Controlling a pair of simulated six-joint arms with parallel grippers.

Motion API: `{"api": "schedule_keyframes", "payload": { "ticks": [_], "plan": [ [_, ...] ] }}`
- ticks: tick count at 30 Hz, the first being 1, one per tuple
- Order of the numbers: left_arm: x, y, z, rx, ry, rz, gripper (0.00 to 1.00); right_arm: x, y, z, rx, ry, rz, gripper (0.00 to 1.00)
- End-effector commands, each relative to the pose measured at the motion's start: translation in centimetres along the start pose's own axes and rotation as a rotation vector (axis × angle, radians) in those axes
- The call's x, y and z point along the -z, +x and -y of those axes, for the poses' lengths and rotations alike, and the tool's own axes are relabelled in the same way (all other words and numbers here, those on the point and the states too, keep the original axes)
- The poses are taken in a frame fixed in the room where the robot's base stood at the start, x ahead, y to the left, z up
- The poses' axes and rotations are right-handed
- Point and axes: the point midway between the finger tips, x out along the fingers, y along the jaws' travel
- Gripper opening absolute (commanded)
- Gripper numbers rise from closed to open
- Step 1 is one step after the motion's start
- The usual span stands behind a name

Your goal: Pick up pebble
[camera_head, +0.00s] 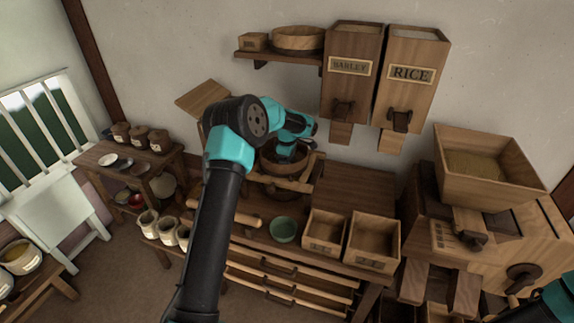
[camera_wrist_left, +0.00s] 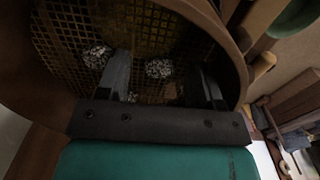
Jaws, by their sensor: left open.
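A speckled grey-and-white pebble (camera_wrist_left: 158,68) lies on the mesh floor of a round wooden sieve (camera_wrist_left: 215,25). A second speckled pebble (camera_wrist_left: 97,56) lies to its left, outside the fingers. My left gripper (camera_wrist_left: 163,78) is open and reaches into the sieve, one finger on each side of the first pebble. I cannot tell whether the fingers touch it. In the head view the left gripper (camera_head: 285,153) points down into the sieve (camera_head: 286,169), and the pebbles are hidden. Of my right arm, only a part shows at the lower right corner; its gripper is out of view.
The sieve's rim surrounds the left gripper closely. On the bench stand a green bowl (camera_head: 284,229) and two open wooden boxes (camera_head: 324,238). Barley (camera_head: 352,88) and rice (camera_head: 411,92) bins hang on the wall behind. A wooden hopper (camera_head: 486,180) stands at right.

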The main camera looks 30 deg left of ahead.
Motion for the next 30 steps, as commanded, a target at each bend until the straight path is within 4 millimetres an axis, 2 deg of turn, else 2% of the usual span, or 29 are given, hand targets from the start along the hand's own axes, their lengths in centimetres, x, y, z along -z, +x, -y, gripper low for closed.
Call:
{"api": "schedule_keyframes", "payload": {
  "ticks": [10, 27, 30],
  "plan": [
    [0.02, -0.06, -0.01, 0.0, 0.0, 0.0, 0.6, 0.0, 0.0, 0.0, 0.0, 0.0, 0.0, 0.43],
    [0.02, -0.07, -0.01, 0.0, 0.0, 0.0, 0.07, 0.0, 0.0, 0.0, 0.0, 0.0, 0.0, 0.43],
    [0.02, -0.08, -0.01, -0.001, 0.0, 0.0, 0.07, 0.0, 0.0, 0.0, 0.0, 0.0, 0.0, 0.43]
  ]
}}
